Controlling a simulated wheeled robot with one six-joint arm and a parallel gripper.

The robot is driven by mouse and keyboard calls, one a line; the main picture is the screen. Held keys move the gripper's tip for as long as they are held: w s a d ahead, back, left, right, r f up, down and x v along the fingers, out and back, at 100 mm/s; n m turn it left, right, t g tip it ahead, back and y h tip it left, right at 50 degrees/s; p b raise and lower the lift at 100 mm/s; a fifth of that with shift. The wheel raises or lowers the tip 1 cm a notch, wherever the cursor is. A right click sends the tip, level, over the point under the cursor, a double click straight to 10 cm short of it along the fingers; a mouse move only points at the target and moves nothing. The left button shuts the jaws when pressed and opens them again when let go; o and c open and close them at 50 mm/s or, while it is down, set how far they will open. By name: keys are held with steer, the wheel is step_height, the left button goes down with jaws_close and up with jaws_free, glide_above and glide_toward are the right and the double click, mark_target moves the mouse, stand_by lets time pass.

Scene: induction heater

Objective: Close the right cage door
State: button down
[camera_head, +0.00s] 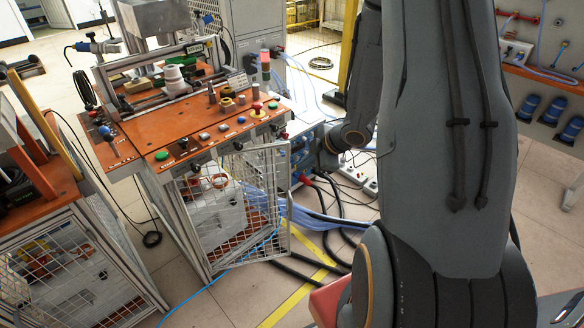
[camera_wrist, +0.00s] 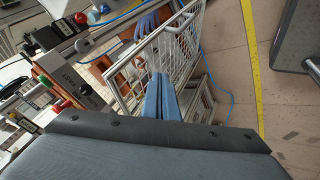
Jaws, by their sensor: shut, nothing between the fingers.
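The right cage door (camera_head: 264,205) is a white-framed wire mesh panel under the orange-topped bench. It stands swung out from the cage front, upright, with floor and hoses visible through its mesh. In the wrist view the mesh door (camera_wrist: 134,72) runs diagonally across the upper middle. My gripper (camera_wrist: 160,80) shows there as two blue fingers, shut together and empty, with their tips overlapping the door's mesh in the picture. I cannot tell whether they touch it.
The orange bench top (camera_head: 165,128) carries buttons and fittings above the door. Dark hoses and blue cables (camera_head: 310,215) lie on the floor right of the door. A second mesh cage (camera_head: 75,265) stands at left. Open floor with yellow tape (camera_head: 290,300) lies in front.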

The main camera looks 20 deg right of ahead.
steer(key=p, duration=0.1)
glide_toward(279, 173)
step_height(279, 173, down, 3)
steer(key=s+a, duration=0.2)
steer(key=w, duration=0.1)
steer(key=w+p, duration=0.1)
steer(key=shift+w+d+f, duration=0.1)
steer(key=shift+w+d, duration=0.1)
steer(key=shift+w, duration=0.1)
steer(key=shift+w+d+f+p, duration=0.1)
steer(key=shift+w+p, duration=0.1)
steer(key=shift+w, duration=0.2)
steer(key=shift+w+d+p, duration=0.1)
steer(key=shift+w+p, duration=0.05)
steer(key=shift+w, duration=0.3)
